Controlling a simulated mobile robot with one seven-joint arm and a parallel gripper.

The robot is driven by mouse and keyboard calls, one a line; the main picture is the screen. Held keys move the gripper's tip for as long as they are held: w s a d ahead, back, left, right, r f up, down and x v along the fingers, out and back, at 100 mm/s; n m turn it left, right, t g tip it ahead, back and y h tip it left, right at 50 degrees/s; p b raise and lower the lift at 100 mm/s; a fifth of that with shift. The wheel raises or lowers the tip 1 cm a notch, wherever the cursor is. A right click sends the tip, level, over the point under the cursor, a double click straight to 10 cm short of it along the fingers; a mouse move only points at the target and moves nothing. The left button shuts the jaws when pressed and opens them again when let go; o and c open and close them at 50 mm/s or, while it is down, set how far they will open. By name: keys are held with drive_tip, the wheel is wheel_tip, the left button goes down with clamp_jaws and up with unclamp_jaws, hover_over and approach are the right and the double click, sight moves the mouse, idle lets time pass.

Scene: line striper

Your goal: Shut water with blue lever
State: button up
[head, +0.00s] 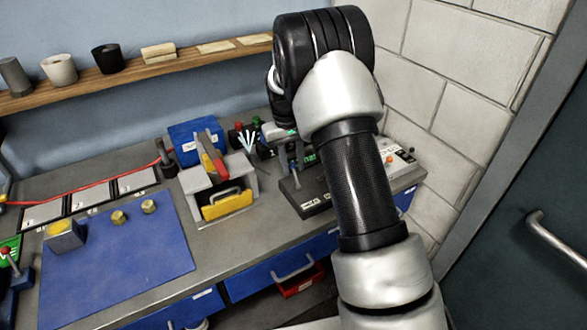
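My arm reaches in from the lower right and bends down over the back right of the bench. My gripper (290,158) is small and partly hidden behind my arm, close above a dark control box (309,197). I cannot tell whether its fingers are apart or touch anything.
A grey stand (213,187) with a yellow-handled drawer and a blue box (195,135) are left of the gripper. A blue mat (118,265) holds small yellow-topped pieces. A shelf (135,74) with cups runs along the wall. A block wall (455,90) bounds the right.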

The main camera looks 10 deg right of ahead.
sight(295, 175)
drive_tip(key=shift+d+f, duration=0.1)
drive_tip(key=shift+f, duration=1.1)
clamp_jaws()
